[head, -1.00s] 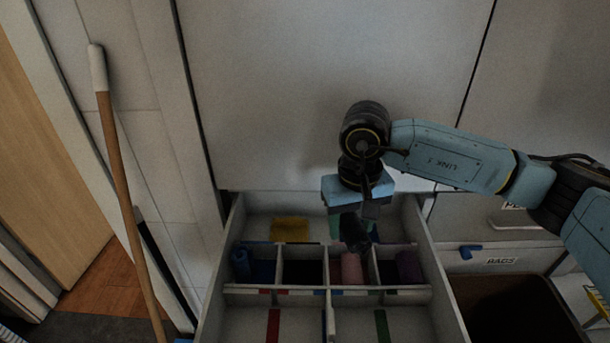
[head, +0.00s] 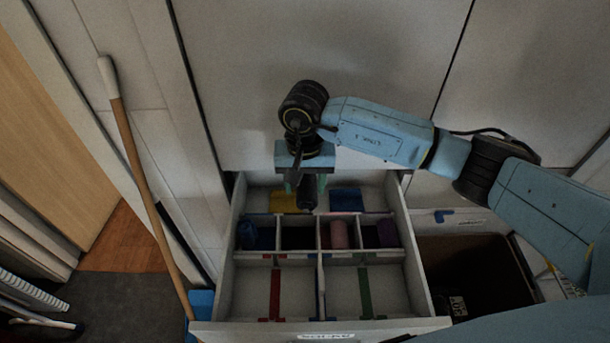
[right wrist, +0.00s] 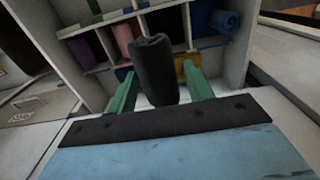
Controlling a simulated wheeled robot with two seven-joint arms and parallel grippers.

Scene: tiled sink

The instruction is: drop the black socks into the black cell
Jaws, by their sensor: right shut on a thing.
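My right gripper (head: 307,186) holds a rolled pair of black socks (head: 308,194) above the back part of the open drawer. In the right wrist view the black roll (right wrist: 155,72) stands between the two green fingers (right wrist: 158,80). The black cell (head: 298,239) is the dark, empty-looking compartment in the middle row, between the blue roll's cell and the pink roll's cell. The socks are above and behind that cell, apart from it. My left gripper is not in view.
The drawer (head: 412,263) also holds a blue roll (head: 247,235), a pink roll (head: 338,235) and a purple roll (head: 387,234) in neighbouring cells. Front compartments with red, blue and green strips look empty. A broom handle (head: 143,180) leans at the left.

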